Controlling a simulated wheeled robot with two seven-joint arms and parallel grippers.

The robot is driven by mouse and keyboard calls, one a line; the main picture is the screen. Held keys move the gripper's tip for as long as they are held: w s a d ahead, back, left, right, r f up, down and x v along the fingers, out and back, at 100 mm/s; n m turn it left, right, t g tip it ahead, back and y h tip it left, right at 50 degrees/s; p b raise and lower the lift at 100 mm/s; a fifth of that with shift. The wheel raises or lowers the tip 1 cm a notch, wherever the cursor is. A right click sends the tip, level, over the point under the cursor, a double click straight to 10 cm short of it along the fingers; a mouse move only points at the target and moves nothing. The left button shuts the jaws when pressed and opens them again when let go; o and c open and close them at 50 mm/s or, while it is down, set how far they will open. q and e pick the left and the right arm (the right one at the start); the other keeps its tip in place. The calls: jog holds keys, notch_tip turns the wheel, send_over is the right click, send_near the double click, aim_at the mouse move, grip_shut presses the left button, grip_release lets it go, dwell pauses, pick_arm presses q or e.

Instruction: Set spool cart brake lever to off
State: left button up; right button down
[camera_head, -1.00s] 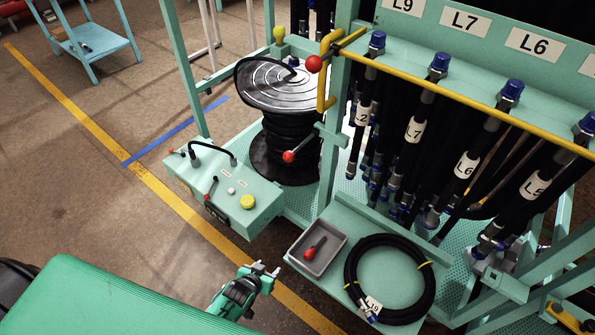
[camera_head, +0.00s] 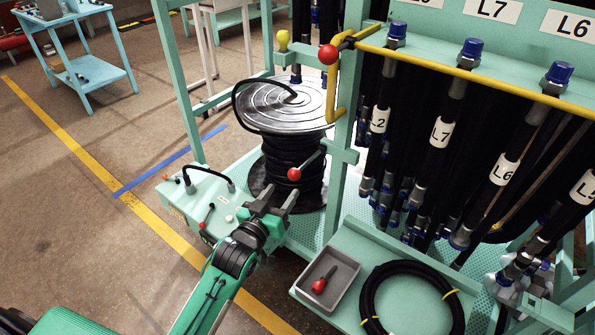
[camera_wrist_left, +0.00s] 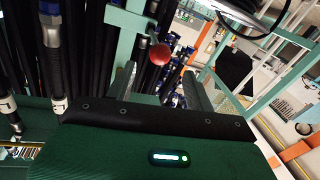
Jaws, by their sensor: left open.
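A lever with a red ball knob (camera_head: 294,174) sits on the cart's post in front of the hose spool (camera_head: 290,150); its rod slants up to the right. No label shows that it is the brake lever. My left gripper (camera_head: 280,194) is open and empty, its fingertips just below and left of this knob in the head view. In the left wrist view a red knob (camera_wrist_left: 158,54) appears between and beyond the open fingers (camera_wrist_left: 160,88). Another red knob (camera_head: 327,54) sits by the yellow bar higher up. My right gripper is not in view.
A control box (camera_head: 185,195) with small red-tipped levers stands left of the spool, partly behind my left arm. A grey tray (camera_head: 327,282) with a red-handled tool and a coiled hose (camera_head: 410,300) lie at the front. Labelled hoses (camera_head: 440,130) hang at the right.

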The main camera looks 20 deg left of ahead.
aim_at(297, 170)
pick_arm(q)
jog(key=w, duration=0.3)
jog(key=w+d, duration=0.1)
jog(key=w, duration=0.6)
jog(key=shift+w+d, duration=0.1)
jog(key=shift+d, duration=0.2)
grip_shut()
